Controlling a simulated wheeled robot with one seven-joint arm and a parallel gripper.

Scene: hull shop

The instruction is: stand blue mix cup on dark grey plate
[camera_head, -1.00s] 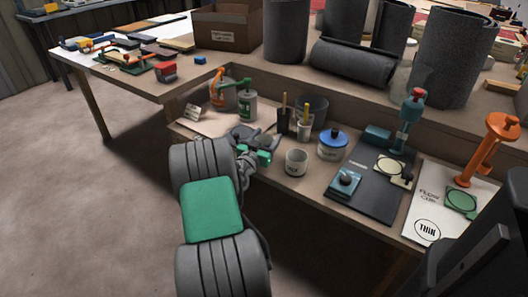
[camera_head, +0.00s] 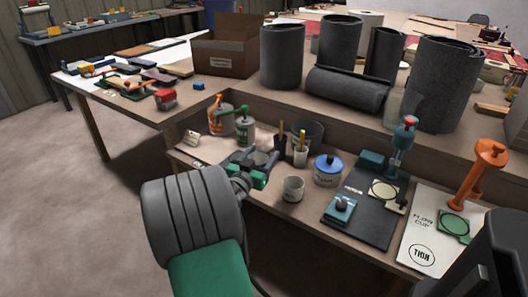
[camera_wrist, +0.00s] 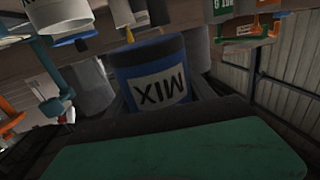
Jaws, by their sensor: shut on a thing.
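My gripper (camera_head: 262,160) is over the left part of the low bench shelf, its tip partly hidden by its own dark body. In the wrist view it is shut on the blue mix cup (camera_wrist: 178,52), which has a pale label reading MIX. That view is upside down, so the inverted label means the cup is about upright. In the head view I cannot make out the cup. The likely dark grey plate is a flat dark board (camera_head: 342,233) on the shelf, right of my gripper. A teal stand and a small teal block rest on it.
A white board (camera_head: 420,245) with an orange stand (camera_head: 480,175) is at right.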

